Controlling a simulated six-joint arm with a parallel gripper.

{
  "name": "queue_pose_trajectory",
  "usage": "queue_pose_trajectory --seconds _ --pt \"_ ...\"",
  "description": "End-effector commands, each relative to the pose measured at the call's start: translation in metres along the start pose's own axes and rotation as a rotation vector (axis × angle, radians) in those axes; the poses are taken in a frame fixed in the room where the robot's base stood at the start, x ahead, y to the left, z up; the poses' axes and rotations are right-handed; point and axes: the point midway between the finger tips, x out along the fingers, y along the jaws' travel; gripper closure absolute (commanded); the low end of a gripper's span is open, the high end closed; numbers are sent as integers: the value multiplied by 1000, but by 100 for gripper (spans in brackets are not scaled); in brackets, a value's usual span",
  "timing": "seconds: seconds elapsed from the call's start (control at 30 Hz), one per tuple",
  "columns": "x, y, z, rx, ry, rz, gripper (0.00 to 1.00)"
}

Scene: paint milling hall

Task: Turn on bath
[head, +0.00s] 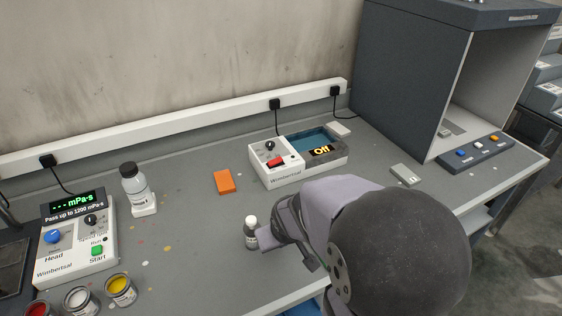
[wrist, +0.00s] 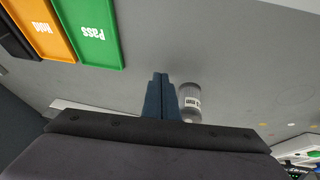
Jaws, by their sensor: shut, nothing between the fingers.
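The bath (head: 291,175) is a white unit marked Wimbertsal on the bench, with a dark-rimmed blue basin (head: 316,140) behind. Its small display (head: 321,151) reads "Off" in amber. A red switch (head: 277,162) and a black knob (head: 270,147) are on its front part.
A small white-capped bottle (head: 251,232) stands close beside my gripper; it also shows in the wrist view (wrist: 190,103). An orange block (head: 225,181) lies left of the bath. A viscometer unit (head: 78,240), open paint cans and a grey booth (head: 420,80) stand farther out.

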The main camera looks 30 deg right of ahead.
Motion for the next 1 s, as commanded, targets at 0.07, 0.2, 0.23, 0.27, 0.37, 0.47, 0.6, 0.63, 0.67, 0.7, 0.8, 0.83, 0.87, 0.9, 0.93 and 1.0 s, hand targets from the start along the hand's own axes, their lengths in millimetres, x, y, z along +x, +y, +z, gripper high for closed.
queue_pose_trajectory --seconds 0.07,0.2,0.23,0.27,0.37,0.47,0.6,0.63,0.67,0.7,0.8,0.83,0.87,0.9,0.93,1.0 --pt "9 20 -25 6 106 27 100" --pt "12 48 -71 -2 298 55 100" --pt "11 54 -80 -5 340 59 100" --pt "10 59 -88 -9 380 62 100" --pt "4 74 -114 -23 510 64 100" --pt "-4 85 -135 -43 626 57 100" --pt "-17 94 -154 -67 757 37 100" --pt "-20 95 -157 -72 779 32 100" --pt "-23 96 -160 -76 800 27 100" --pt "-26 97 -163 -81 825 22 100" --pt "-32 99 -168 -92 870 9 100" --pt "-34 99 -169 -94 881 6 100" --pt "-35 99 -170 -95 888 4 100" --pt "-36 99 -171 -98 897 0 100" --pt "-37 99 -171 -99 902 -1 100" --pt "-38 99 -172 -102 907 -4 100"
